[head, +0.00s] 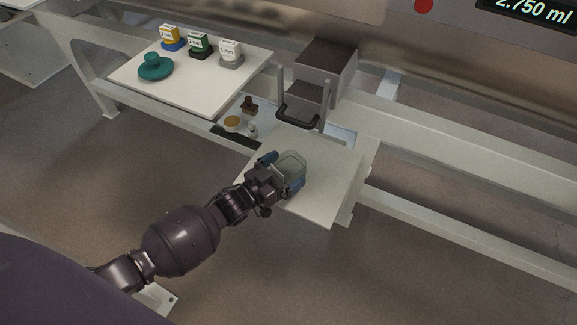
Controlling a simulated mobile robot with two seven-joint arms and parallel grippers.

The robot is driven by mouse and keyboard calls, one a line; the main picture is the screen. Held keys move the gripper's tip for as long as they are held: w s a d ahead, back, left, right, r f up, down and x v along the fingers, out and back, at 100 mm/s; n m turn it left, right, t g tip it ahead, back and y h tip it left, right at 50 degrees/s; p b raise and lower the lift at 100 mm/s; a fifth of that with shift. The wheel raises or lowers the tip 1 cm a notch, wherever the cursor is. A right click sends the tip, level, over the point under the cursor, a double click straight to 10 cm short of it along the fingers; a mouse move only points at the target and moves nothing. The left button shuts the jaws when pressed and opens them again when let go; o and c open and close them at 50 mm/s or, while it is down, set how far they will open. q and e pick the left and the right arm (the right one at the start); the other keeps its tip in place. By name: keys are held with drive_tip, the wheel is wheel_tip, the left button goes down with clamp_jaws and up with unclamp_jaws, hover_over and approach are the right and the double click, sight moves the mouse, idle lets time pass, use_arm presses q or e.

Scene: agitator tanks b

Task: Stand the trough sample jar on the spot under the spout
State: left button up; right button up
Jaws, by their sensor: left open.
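A clear jar (291,165), which looks like the trough sample jar, stands on the pale board (325,204) in the middle of the head view. My left gripper (285,174) is open around it, with a blue-grey finger on either side. Whether the fingers touch the jar cannot be told. A grey box with a dark handle (297,115) and two upright bars stands just behind the board. I cannot make out a spout or a marked spot for certain. My right gripper is not in view.
A white tray (190,92) at the left back holds a teal knobbed disc (155,68) and yellow, green and white labelled blocks (198,44). Small items, including an amber-topped one (232,123), lie between tray and board. White rails (455,150) run to the right.

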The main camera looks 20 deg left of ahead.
use_arm(q)
drive_tip(key=p+v, duration=0.1)
drive_tip(key=v, duration=0.9)
drive_tip(key=shift+p, duration=0.35)
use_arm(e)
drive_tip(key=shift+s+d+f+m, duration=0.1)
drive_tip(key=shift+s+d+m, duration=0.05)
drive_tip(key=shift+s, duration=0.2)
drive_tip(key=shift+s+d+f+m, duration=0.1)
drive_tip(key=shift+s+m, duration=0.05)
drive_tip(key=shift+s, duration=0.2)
